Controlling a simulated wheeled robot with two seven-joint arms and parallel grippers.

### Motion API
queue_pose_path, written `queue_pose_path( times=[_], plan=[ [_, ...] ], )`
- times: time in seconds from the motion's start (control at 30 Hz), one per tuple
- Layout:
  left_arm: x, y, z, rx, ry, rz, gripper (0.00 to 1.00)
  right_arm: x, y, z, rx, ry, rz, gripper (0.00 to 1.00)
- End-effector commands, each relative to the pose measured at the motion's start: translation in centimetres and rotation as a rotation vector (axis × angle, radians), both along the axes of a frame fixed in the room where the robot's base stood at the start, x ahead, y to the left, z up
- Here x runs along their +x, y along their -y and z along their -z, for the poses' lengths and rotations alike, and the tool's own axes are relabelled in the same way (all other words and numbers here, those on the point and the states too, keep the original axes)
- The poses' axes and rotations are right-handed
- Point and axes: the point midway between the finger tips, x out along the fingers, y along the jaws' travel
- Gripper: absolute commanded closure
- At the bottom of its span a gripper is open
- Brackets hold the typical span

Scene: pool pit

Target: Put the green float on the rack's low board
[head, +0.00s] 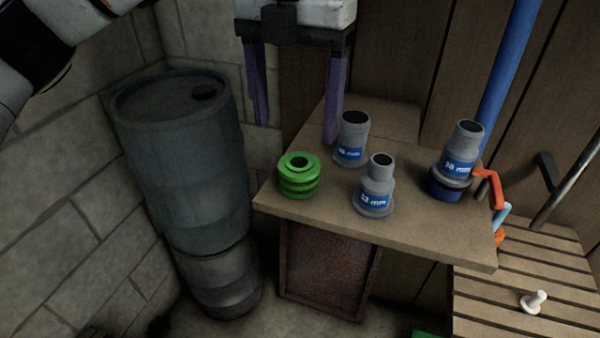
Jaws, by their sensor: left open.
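The green float (299,182), a ribbed green piece with a hole in its top, stands upright at the left end of a brown wooden board (430,235). My left gripper (296,133) hangs above and behind the float in the picture, its two purple fingers apart with nothing between them. A slatted wooden board (500,292) lies lower at the right; it looks like the rack's low board, but I cannot tell for sure. A small white peg-like piece (534,302) is on it. My right gripper is not in view.
Grey fittings with blue labels stand on the brown board: one at the back (352,140), one in front (376,187), one at the right (460,152) on a dark blue base. An orange-handled pipe (488,186) is beside the last. A dark barrel (185,170) stands left.

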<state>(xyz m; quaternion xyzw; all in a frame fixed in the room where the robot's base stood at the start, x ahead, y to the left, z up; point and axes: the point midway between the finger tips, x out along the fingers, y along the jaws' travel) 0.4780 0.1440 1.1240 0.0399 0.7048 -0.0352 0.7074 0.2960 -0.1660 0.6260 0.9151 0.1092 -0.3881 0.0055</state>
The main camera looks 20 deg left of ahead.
Motion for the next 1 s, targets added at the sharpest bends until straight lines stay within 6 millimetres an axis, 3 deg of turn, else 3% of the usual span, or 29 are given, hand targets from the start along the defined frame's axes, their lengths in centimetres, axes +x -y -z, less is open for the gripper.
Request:
queue_pose_path(
  times=[0.2, 0.63, 0.97, 1.0],
  plan=[
    [0.0, 0.1, 3.5, -0.002, -0.006, 0.004, 0.29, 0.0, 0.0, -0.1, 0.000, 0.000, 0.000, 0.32],
    [0.8, 0.3, 8.7, -0.005, -0.006, 0.005, 0.29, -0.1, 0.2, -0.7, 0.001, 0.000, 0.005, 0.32],
    [0.8, 0.4, 9.5, -0.007, -0.004, 0.005, 0.29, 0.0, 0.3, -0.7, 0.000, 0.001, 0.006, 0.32],
    [0.8, 0.4, 9.5, -0.007, -0.004, 0.005, 0.36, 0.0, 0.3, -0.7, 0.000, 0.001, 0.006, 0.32]
  ],
)
